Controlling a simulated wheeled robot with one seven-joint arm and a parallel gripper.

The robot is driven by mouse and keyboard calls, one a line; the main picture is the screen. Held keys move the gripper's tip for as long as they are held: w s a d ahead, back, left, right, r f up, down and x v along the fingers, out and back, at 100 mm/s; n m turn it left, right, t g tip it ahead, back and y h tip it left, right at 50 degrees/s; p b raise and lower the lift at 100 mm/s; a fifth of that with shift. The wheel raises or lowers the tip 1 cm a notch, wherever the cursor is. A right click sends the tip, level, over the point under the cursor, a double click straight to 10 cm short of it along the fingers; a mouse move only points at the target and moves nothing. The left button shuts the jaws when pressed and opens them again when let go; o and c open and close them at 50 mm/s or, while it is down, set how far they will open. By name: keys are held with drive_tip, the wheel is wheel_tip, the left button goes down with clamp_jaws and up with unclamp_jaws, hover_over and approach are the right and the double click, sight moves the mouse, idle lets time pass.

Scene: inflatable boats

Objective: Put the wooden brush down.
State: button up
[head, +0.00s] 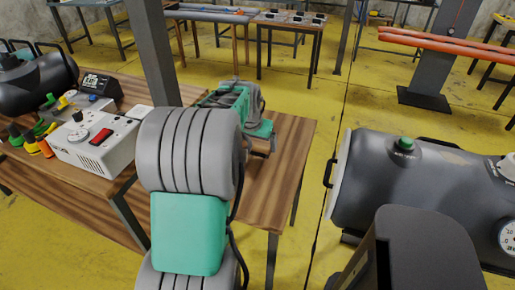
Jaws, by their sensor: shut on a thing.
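My arm, in grey and teal, reaches forward over a wooden table (287,150) in the middle of the head view. My gripper (262,138) is at the arm's far end, low over this table and small in the picture. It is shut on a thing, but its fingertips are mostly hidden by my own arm. I cannot make out the wooden brush clearly. I cannot tell whether what is held touches the tabletop.
A white control box (95,143) with a red switch and several coloured fittings (35,140) stand on the left bench. A dark tank (390,185) is at right. A grey post (152,50) rises behind the bench. The table's right part is bare.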

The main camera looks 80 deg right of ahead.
drive_tip(key=shift+a+f, duration=0.1)
drive_tip(key=shift+f, duration=1.25)
drive_tip(key=o, duration=0.9)
drive_tip(key=shift+r, duration=0.35)
drive_tip(key=v, duration=1.1)
drive_tip(key=shift+a+r, duration=0.15)
drive_tip(key=shift+r, duration=0.15)
